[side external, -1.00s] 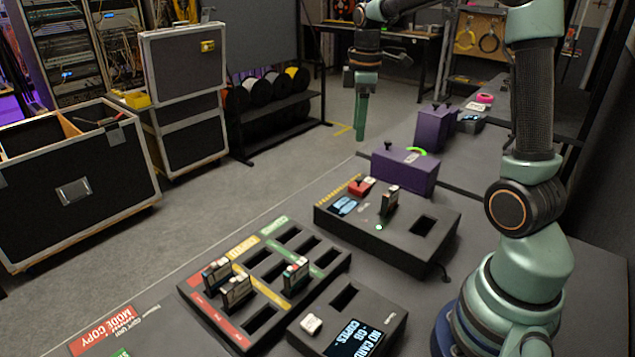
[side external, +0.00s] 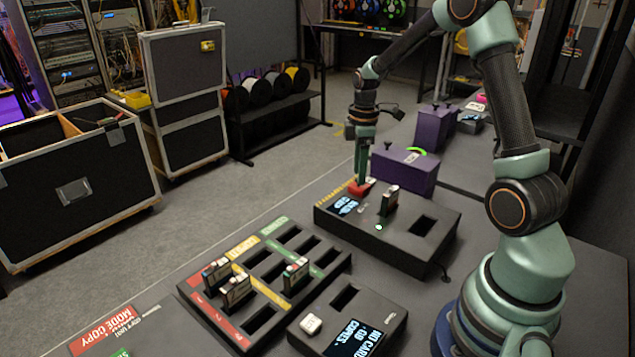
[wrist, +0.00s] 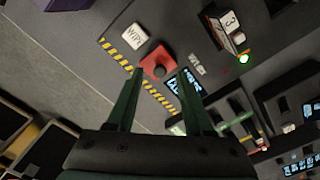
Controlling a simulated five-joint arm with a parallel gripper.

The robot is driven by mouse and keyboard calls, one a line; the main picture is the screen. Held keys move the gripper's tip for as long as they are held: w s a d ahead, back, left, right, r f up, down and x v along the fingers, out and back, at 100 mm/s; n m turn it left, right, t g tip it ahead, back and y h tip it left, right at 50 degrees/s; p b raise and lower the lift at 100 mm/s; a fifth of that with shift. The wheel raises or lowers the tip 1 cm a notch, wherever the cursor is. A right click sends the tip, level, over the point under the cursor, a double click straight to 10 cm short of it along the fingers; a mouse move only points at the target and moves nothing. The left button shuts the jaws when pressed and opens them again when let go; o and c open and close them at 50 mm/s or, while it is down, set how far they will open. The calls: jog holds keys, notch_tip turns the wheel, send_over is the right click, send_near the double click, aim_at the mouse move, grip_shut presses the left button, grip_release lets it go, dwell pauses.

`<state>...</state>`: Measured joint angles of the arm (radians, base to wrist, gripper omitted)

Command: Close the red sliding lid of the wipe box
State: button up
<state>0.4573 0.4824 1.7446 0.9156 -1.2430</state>
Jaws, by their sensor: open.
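The red sliding lid (side external: 366,187) sits at the far left end of the dark wipe box (side external: 405,250), beside yellow-black hazard stripes. I cannot tell whether either finger touches the lid.
A card (side external: 389,202) stands upright in the wipe box, right of the lid, near a small lit spot. A purple box (side external: 405,172) stands just behind. A card rack (side external: 265,280) and a display box (side external: 350,325) sit in front.

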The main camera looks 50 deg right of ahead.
jog(key=shift+f, duration=0.55)
grip_shut()
jog(key=shift+r, duration=0.1)
dwell(1.0)
